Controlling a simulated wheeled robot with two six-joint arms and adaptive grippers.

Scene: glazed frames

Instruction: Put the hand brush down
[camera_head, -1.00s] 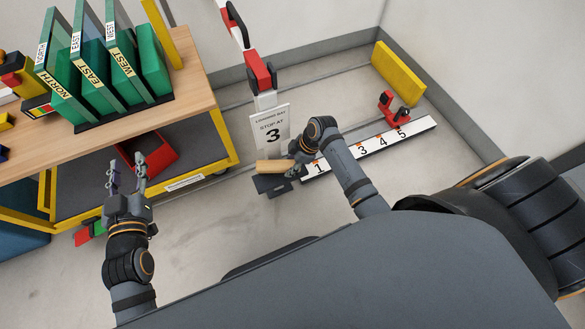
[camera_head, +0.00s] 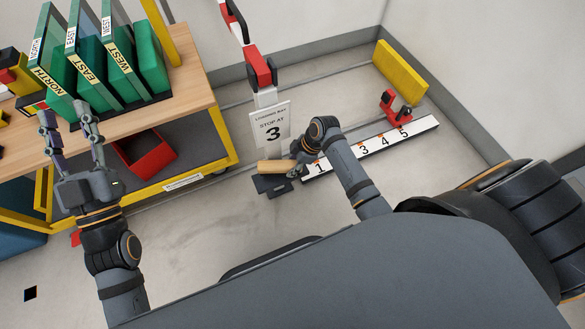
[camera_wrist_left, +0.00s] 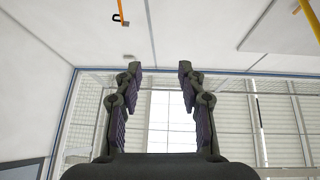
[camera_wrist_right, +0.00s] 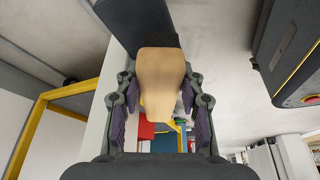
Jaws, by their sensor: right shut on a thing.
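The hand brush has a tan wooden handle (camera_head: 276,166), which also shows between the fingers in the right wrist view (camera_wrist_right: 160,75). My right gripper (camera_head: 294,164) is shut on the handle, close to the left end of the numbered strip. A dark grey piece (camera_head: 271,186) shows just below the handle in the head view. I cannot tell whether it belongs to the brush or touches the floor. My left gripper (camera_head: 67,110) is open and empty, raised in front of the cart; the left wrist view shows its fingers apart (camera_wrist_left: 160,72).
A "STOP AT 3" sign (camera_head: 272,130) stands behind the brush. The numbered strip (camera_head: 375,146) bears a red clamp-like piece (camera_head: 396,110). Open floor lies in front.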

